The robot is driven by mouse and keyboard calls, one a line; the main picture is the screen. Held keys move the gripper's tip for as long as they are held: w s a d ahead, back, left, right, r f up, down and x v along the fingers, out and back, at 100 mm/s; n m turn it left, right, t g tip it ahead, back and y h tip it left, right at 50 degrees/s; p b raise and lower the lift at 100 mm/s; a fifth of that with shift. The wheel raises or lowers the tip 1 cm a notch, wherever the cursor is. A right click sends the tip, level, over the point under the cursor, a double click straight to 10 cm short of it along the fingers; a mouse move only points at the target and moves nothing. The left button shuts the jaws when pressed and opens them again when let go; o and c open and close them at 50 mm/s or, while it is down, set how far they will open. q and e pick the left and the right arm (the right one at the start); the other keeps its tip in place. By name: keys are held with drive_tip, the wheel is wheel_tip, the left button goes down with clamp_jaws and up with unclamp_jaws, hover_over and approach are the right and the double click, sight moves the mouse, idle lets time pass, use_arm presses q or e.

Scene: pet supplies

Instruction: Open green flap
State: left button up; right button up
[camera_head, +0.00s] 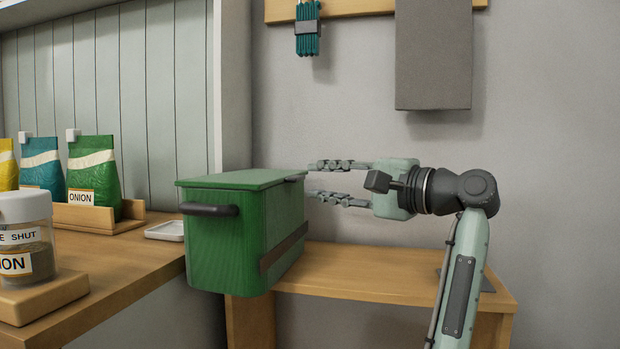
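A green wooden box (240,245) stands in the middle of the view. Its green flap (240,180) lies flat on top and looks closed. A dark handle (208,210) is on the box's near left face, and another small dark handle (294,178) shows at its right top edge.
A wooden bench (390,275) extends right of the box. On the left counter (120,270) are a labelled jar (25,240), seed bags (95,170) in a wooden tray (85,217), and a small white dish (165,231). A grey panel (433,55) hangs on the wall above.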

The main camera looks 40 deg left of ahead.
sight(301, 179)
use_arm(q)
drive_tip(key=shift+a, duration=2)
use_arm(e)
drive_tip(key=shift+s+d+f+g+h, duration=0.1)
drive_tip(key=shift+d+f+g+h, duration=0.4)
drive_tip(key=shift+f, duration=0.35)
use_arm(q)
clamp_jaws()
